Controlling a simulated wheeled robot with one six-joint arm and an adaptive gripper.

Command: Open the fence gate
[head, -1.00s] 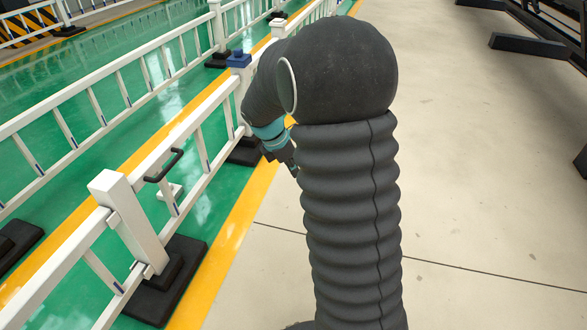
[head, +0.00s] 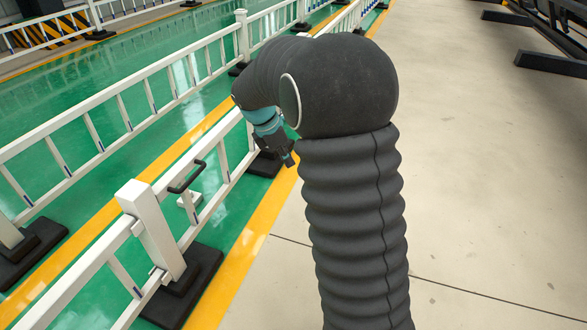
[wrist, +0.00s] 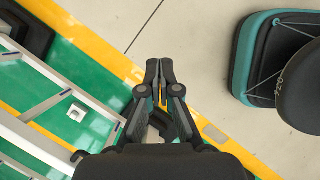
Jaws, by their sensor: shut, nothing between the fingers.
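The white fence gate (head: 222,160) runs diagonally on the left of the head view, with a black handle (head: 187,178) on its top rail near a thick white post (head: 152,228). The gate looks in line with the fence. My gripper (head: 290,160) is beyond the handle, on the walkway side of the fence, apart from the handle, pointing down. My arm hides part of the fence behind it. In the wrist view my gripper (wrist: 159,65) has its fingertips together and empty over the floor. White fence rails (wrist: 35,140) lie to its left there.
Black foot blocks (head: 185,290) stick out under the fence posts. A second white fence (head: 85,125) runs parallel across the green floor. Pale open floor (head: 480,210) lies to the right, with dark frames (head: 560,65) at the far right.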

